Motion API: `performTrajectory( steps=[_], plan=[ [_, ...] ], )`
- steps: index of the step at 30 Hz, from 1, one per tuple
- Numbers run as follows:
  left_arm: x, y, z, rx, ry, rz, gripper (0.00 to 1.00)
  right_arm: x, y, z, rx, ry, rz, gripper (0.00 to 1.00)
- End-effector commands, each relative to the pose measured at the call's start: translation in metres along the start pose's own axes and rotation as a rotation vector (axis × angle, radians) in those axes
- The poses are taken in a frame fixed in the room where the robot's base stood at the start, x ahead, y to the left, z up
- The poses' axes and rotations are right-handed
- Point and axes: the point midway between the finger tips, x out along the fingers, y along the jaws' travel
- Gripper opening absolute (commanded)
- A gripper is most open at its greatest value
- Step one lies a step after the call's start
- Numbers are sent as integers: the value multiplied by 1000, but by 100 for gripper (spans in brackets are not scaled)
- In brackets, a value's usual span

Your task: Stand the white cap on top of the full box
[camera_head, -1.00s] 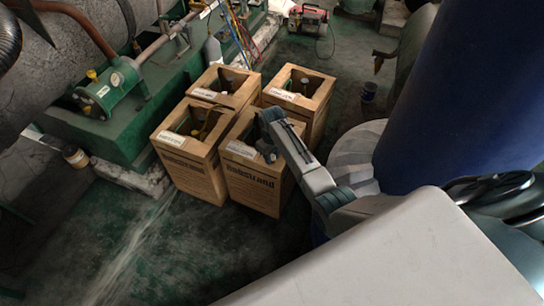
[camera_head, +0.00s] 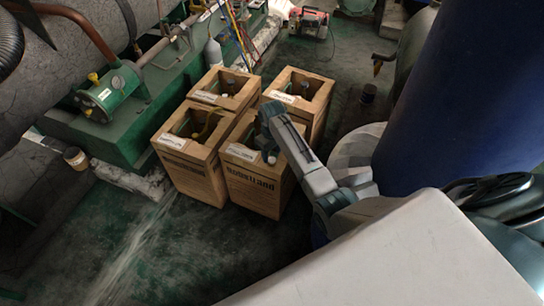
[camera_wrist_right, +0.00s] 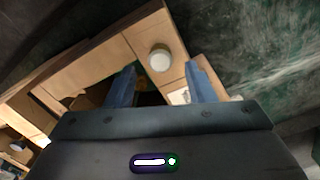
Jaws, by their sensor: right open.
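A white cap (camera_wrist_right: 160,58) sits on the wooden rim of the front right box (camera_head: 253,191). The cap also shows as a small white spot in the head view (camera_head: 271,159), just below my right gripper (camera_head: 267,131). In the right wrist view my right gripper (camera_wrist_right: 161,66) is open, with the cap between its fingertips or just past them; I cannot tell if they touch it. The fingers partly hide the box's opening. I cannot tell which box is the full one. My left gripper is not in view.
Three more open wooden boxes stand close by: front left (camera_head: 188,176), back left (camera_head: 226,87) and back right (camera_head: 303,87). Green machinery (camera_head: 110,128) is at the left. A blue column (camera_head: 459,95) stands at the right. The floor in front is clear.

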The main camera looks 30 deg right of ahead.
Motion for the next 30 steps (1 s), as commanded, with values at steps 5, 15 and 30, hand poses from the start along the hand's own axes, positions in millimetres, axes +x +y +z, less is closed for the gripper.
performTrajectory(
  steps=[5,15,30],
  plan=[
    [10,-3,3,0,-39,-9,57,-43,1,-1,0,4,2,49],
    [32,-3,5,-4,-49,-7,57,-81,0,0,0,1,1,49],
    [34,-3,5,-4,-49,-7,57,-34,-31,91,51,61,56,49]
  ],
)
